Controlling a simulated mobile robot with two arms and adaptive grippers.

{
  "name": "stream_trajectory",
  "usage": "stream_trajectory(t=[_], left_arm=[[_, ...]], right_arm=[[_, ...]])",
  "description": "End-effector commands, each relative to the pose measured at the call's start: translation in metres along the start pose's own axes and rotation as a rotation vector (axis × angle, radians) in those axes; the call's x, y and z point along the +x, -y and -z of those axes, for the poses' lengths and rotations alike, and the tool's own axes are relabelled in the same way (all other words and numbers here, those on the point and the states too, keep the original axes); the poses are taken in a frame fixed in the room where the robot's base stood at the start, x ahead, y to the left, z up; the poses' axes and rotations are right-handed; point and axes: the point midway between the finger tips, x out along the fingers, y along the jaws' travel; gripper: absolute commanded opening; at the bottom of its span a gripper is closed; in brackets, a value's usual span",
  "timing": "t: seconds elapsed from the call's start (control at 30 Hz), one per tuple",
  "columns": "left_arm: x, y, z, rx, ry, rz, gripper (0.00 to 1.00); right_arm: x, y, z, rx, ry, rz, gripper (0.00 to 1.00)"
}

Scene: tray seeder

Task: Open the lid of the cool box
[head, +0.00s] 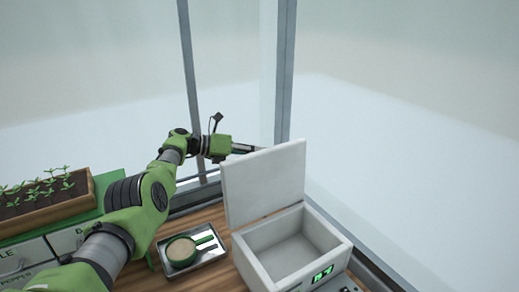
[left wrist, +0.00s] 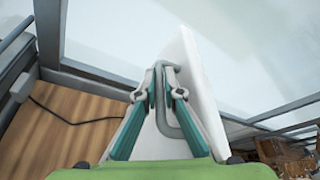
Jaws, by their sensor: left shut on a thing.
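The white cool box (head: 290,250) stands on the wooden bench at the lower right of the head view, its empty inside in sight. Its lid (head: 265,182) stands raised, roughly upright, along the box's back left edge. My left gripper (head: 244,149) is at the lid's far side, near its top edge, partly hidden by it. In the left wrist view my left gripper (left wrist: 165,82) is shut on the lid's grey bent handle (left wrist: 186,125). The white lid (left wrist: 188,58) shows behind the fingers. My right gripper is in neither view.
A metal tray (head: 170,267) with a round green-rimmed dish (head: 181,251) and small tools lies left of the box. A wooden seedling planter (head: 50,217) stands at the far left. Window posts (head: 284,75) rise behind the lid. A dark cable (left wrist: 50,110) lies on the wood.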

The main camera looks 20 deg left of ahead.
Motion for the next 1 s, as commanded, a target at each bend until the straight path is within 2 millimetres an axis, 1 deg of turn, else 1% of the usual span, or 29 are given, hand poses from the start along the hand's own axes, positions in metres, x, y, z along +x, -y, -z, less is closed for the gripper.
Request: stream_trajectory(t=[0.13,0.53,0.57,0.6,1.0], left_arm=[[0.0012,-0.0001,0.0045,-0.02,-0.004,0.007,0.0],[0.0018,-0.0004,0.0067,-0.025,-0.008,0.009,0.0],[0.0018,-0.0004,0.0068,-0.024,-0.008,0.009,0.13],[0.0018,-0.0005,0.0068,-0.024,-0.008,0.009,0.15],[-0.0007,-0.0008,0.0043,-0.021,-0.003,0.008,0.15]], right_arm=[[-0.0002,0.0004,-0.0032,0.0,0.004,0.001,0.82],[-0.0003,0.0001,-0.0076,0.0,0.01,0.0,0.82],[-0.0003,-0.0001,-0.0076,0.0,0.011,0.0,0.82],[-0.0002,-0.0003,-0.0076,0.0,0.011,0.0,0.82],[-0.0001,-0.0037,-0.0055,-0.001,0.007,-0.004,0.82]])
